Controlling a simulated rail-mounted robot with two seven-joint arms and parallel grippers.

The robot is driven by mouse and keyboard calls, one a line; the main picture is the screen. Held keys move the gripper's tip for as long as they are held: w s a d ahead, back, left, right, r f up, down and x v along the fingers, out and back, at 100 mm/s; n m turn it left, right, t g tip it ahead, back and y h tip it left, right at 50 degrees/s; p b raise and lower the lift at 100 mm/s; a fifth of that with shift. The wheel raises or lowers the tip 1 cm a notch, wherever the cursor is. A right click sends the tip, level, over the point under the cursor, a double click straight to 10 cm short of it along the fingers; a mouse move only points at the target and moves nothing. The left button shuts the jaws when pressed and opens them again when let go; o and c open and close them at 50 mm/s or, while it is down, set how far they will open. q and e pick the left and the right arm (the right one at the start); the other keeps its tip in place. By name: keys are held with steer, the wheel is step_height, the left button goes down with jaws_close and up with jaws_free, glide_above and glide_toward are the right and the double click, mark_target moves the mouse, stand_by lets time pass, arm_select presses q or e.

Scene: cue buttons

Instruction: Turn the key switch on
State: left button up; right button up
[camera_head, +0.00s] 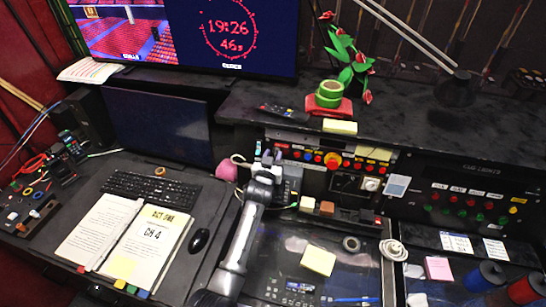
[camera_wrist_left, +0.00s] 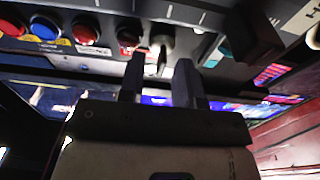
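My left gripper (camera_head: 267,153) is at the left end of the button panel (camera_head: 345,150) on the desk's raised back. In the left wrist view, the two fingers of the left gripper (camera_wrist_left: 160,58) stand apart with a gap between them. In the head view my gripper hides that spot. My right gripper is in neither view.
Red buttons (camera_wrist_left: 85,32) and a blue button (camera_wrist_left: 44,27) sit beside it in the wrist view. A red emergency knob (camera_head: 333,160) stands farther right on the panel. An open script (camera_head: 130,240) lies left.

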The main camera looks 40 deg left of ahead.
arm_select(q)
jaws_close()
stand_by(0.3)
steer(key=shift+m, duration=0.3)
steer(key=m+p, duration=0.1)
steer(key=m, duration=0.2)
steer(key=shift+r+h+p, duration=0.1)
steer(key=shift+h+p, duration=0.2)
steer(key=shift+p, duration=0.1)
steer(key=m+h+p, duration=0.1)
steer(key=m+p, duration=0.1)
steer(key=m, duration=0.4)
steer(key=shift+d, duration=0.1)
steer(key=m+h+p, duration=0.1)
steer(key=m+p, duration=0.2)
steer(key=m, duration=0.3)
steer(key=shift+w, duration=0.1)
steer(key=shift+d+f+m+g+p, duration=0.15)
steer(key=shift+m+p, duration=0.25)
steer(key=shift+m, duration=0.5)
steer(key=shift+a+f+m+g+p, duration=0.15)
steer(key=shift+m+p, duration=0.25)
steer(key=shift+m, duration=0.5)
steer(key=shift+d, duration=0.1)
